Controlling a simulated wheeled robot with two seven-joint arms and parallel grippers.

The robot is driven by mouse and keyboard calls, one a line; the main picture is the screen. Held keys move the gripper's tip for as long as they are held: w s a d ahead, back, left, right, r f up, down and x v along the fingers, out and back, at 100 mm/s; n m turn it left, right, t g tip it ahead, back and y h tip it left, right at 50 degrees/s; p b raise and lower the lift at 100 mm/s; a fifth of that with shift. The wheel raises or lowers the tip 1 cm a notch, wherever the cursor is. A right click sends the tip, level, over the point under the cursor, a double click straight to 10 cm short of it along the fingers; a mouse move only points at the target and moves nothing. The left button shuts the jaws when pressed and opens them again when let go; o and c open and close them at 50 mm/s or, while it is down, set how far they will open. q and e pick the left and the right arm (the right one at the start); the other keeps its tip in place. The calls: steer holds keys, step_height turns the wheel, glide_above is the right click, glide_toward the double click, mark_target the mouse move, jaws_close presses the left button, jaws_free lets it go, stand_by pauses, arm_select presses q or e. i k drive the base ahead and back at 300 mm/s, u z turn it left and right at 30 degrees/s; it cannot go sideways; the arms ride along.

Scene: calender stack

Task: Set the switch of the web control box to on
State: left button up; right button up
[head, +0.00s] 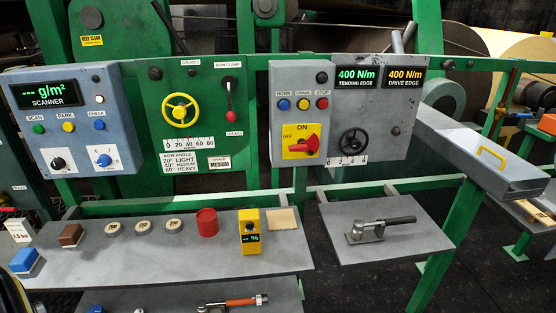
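The control box (285,92) is a grey box on the green frame, right of centre in the head view. It has a blue, a yellow and a red button, with a black knob above. Its switch (305,146) is a red rotary handle on a yellow plate. ON is printed above the handle and OFF at its left. The handle lies nearly level, slightly tilted, with one end toward OFF and not up toward ON. Neither of my grippers shows in this view.
Right of the switch are two N/m displays (380,78) and a black handwheel (353,142). A yellow handwheel (180,113) and the scanner box (70,125) are at left. Below, a grey shelf (200,270) holds several small items; a side shelf (345,215) holds a metal clamp tool (380,229).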

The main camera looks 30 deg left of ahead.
mark_target(313, 144)
steer(key=u, duration=1.3)
steer(key=i, duration=1)
